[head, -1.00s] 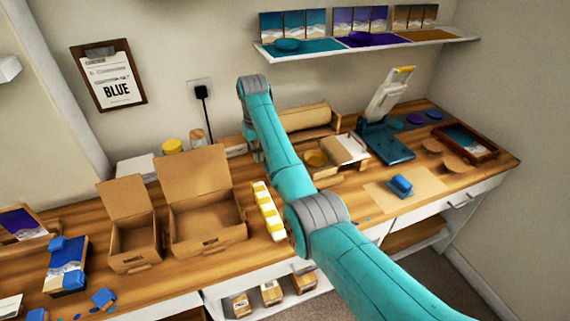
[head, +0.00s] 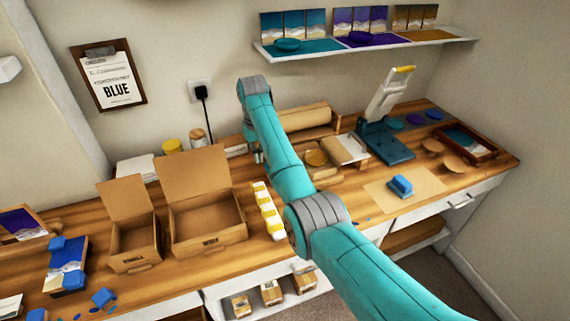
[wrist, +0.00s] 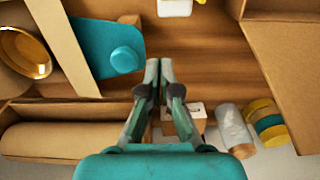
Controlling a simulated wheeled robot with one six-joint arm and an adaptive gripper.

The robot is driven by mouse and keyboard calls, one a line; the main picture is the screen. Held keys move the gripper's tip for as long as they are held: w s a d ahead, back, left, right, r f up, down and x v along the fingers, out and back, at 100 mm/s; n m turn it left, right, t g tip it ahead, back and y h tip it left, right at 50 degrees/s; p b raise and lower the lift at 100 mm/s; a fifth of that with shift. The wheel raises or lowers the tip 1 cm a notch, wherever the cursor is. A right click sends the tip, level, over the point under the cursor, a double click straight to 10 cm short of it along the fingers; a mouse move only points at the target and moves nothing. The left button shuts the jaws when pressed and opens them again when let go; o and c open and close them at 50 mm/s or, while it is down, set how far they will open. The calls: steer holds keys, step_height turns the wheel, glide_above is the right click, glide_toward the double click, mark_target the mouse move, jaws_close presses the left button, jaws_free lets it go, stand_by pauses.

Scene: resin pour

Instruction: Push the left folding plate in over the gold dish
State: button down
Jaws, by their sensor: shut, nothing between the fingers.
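A teal plate with a round knob (wrist: 122,60), which looks like the left folding plate, lies beside a pale wooden strip (wrist: 66,45) between the dish and my fingers. It is apart from the dish and does not cover it. In the head view my arm hides this plate. My gripper (wrist: 165,66) is shut and empty, with its tips just right of the knob; a small gap seems to remain.
A cardboard roll (head: 305,117) lies behind the dish. Open cardboard boxes (head: 206,215) and yellow-and-white pieces (head: 268,210) stand left of my arm.

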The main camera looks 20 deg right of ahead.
steer(key=shift+f, duration=1.85)
steer(key=shift+d, duration=0.1)
steer(key=shift+d, duration=4.05)
steer(key=shift+a, duration=4.55)
step_height(320, 180, up, 10)
